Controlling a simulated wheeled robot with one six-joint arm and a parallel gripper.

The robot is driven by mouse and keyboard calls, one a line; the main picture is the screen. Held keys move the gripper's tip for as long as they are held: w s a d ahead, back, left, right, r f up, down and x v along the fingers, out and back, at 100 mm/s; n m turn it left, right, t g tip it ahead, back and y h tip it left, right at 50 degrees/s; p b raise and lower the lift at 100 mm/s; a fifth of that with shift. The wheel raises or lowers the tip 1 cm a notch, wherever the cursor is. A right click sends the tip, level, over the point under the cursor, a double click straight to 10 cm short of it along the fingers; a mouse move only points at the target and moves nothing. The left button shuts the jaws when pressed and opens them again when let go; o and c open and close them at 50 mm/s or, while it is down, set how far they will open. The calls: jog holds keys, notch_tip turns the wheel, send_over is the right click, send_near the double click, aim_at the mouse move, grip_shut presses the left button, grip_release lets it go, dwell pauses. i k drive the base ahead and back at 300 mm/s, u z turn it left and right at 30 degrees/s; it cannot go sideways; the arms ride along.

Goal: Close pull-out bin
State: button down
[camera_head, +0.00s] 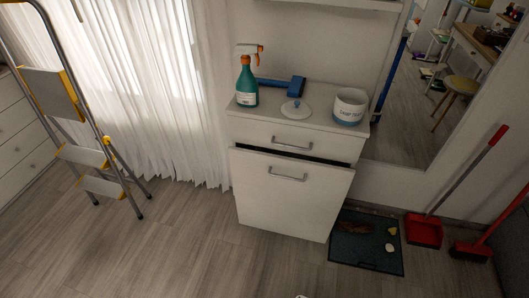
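The pull-out bin (285,205) is the tall white lower front of a small white cabinet. It stands partly open, out from the cabinet body, with a dark gap along its top edge. It has a silver bar handle (287,178) near the top. Above it is a shut white drawer (255,133) with a similar handle. My gripper cannot be made out; only a tiny pale sliver shows at the bottom edge, and I cannot tell what it is. Nothing is seen touching the bin.
A spray bottle (246,88), a white lid (294,111) and a labelled pot (349,107) stand on the cabinet. A stepladder (85,155) is at left. A dark mat (362,258) and red dustpan (424,231) lie at right. The floor before the bin is clear.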

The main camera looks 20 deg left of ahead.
aim_at(299, 197)
jog(key=z, duration=0.1)
jog(key=i, duration=0.85)
jog(key=u, duration=2.15)
